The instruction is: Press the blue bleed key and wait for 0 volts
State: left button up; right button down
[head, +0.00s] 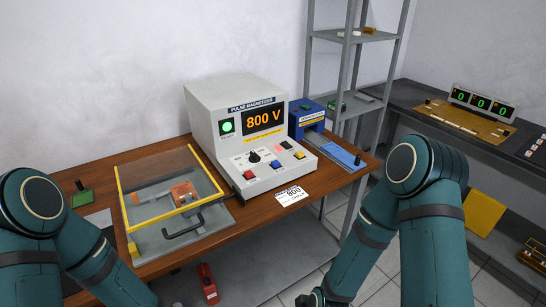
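The pulse magnetizer (205,112) is a pale grey console on the wooden bench. Its display (263,119) reads 800 V in orange, and a round green lamp (227,126) glows beside it. The blue key (277,166) sits on the sloped front panel, between a red key (249,174) and a yellow key (299,155). Nothing covers or touches the blue key. My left gripper is out of view below the bottom edge. Only a dark piece at the end of my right arm, perhaps part of the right gripper (312,298), shows at the bottom edge, well below the keys; its fingers are not visible.
A clear-lidded, yellow-edged fixture (187,217) with a black handle stands left of the console. A blue unit (308,115) with a track stands right of it. A white card (292,195) showing 800 lies at the bench's front edge. A grey shelf rack (345,85) stands behind.

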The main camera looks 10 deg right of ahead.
aim_at(275, 164)
jog(key=i+l+u, duration=0.15)
jog(key=l, duration=0.2)
jog(key=i+l+u, duration=0.15)
jog(key=l, duration=0.2)
jog(key=i+l+u, duration=0.15)
jog(key=l, duration=0.2)
jog(key=l+u, duration=0.15)
jog(key=l, duration=0.2)
jog(key=i+l+u, duration=0.15)
jog(key=l, duration=0.25)
